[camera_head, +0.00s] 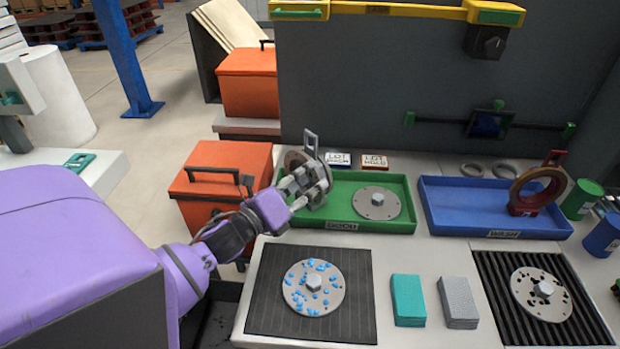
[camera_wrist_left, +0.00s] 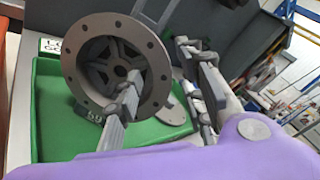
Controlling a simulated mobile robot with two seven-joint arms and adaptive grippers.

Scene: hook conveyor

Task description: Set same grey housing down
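The grey housing (camera_wrist_left: 152,82) is a round flange with bolt holes and a spoked centre. In the wrist view it stands upright or steeply tilted at the left end of the green tray (camera_wrist_left: 50,135). In the head view the housing (camera_head: 292,160) is partly hidden behind my left gripper (camera_head: 306,186). The left fingers (camera_wrist_left: 162,92) are spread apart. One finger passes in front of the housing's face and the other is to the right of its rim. Whether a finger touches it I cannot tell. My right gripper is not in view.
A grey disc (camera_head: 377,203) lies in the green tray (camera_head: 346,225). A reddish ring (camera_head: 541,187) stands in the blue tray (camera_head: 450,207). Spotted discs lie on the dark mat (camera_head: 262,318) and ribbed mat (camera_head: 582,325), with teal and grey pads between. Orange boxes (camera_head: 222,160) stand left of the tray.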

